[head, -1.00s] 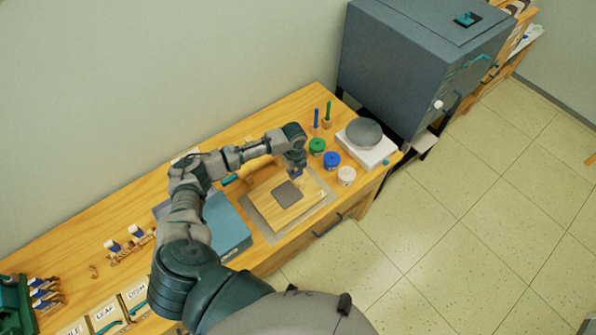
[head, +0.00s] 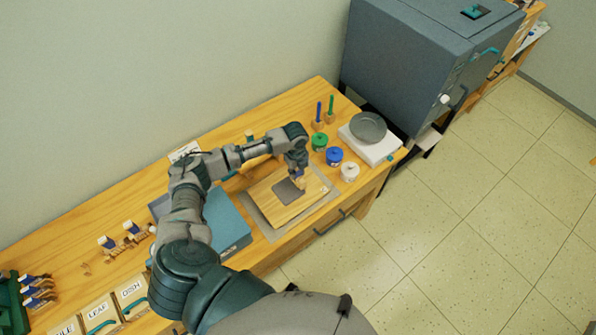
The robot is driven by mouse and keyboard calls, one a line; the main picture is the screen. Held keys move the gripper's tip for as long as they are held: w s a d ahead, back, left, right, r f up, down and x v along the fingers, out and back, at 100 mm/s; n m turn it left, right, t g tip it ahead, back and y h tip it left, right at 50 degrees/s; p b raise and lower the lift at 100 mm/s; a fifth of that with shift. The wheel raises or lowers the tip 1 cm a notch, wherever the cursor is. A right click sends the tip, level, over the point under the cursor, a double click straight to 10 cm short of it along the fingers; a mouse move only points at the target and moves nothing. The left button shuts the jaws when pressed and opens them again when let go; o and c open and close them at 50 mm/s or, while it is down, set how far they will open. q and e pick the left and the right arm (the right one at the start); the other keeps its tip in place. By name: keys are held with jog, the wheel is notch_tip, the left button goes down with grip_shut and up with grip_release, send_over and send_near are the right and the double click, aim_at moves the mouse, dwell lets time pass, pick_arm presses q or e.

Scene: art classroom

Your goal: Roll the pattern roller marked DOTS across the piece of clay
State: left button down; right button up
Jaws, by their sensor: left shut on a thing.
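My left gripper (head: 298,173) is shut on a small roller (head: 300,184) with a light wooden part, at the right end of the clay. The jaws hide most of the roller and no DOTS marking is readable. The clay (head: 286,191) is a flat dark grey slab on a wooden board (head: 287,211), which lies on a grey mat (head: 262,226). The roller overlaps the clay's right edge in the head view; I cannot tell whether they touch. My right gripper is out of view.
Green (head: 319,142), blue (head: 334,155) and white (head: 350,172) jars stand right of the board. A white stand with a grey disc (head: 368,127) is beyond them. A blue box (head: 227,226) stands left of the board. Other rollers (head: 108,243) sit further left.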

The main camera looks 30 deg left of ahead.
pick_arm(q)
jog(key=shift+a+f, duration=0.15)
jog(key=shift+a, duration=0.2)
jog(key=shift+d+f, duration=0.2)
jog(key=shift+d, duration=0.15)
jog(key=shift+f, duration=0.15)
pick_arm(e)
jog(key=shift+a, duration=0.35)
